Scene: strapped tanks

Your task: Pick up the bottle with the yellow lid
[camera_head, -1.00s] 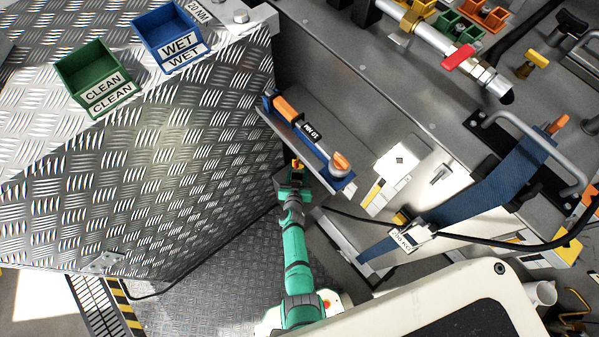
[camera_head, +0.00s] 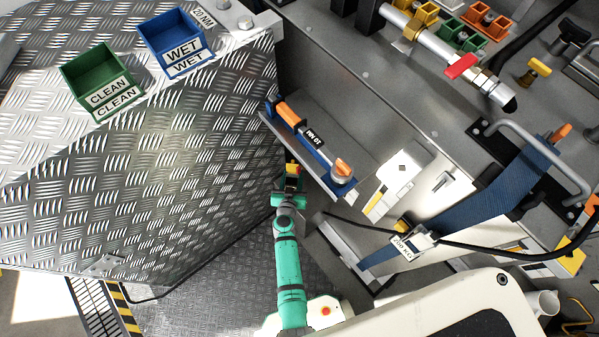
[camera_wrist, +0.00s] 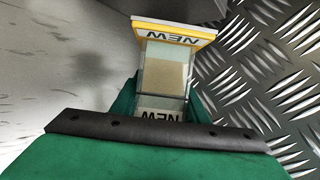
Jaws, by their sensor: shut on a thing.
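The bottle (camera_wrist: 163,75) is a clear, square-sided container with pale contents. Its yellow-edged lid (camera_wrist: 175,33) has a white top and a "NEW" label, and a second "NEW" label shows lower on the body. My gripper (camera_wrist: 160,98) is shut on the bottle, with its green fingers on both sides of the body and the lid standing clear of them. The bottle's lower end is hidden behind the dark bar of my gripper. In the head view, my gripper (camera_head: 291,184) is beside the tread-plate wall, with a small yellow bit of the lid (camera_head: 293,168) showing at its tip.
A torque wrench (camera_head: 311,137) lies on a blue-edged shelf just above my gripper. A green CLEAN bin (camera_head: 97,80) and a blue WET bin (camera_head: 170,38) stand on the tread-plate top. A blue strap (camera_head: 485,205) and black cable are at right.

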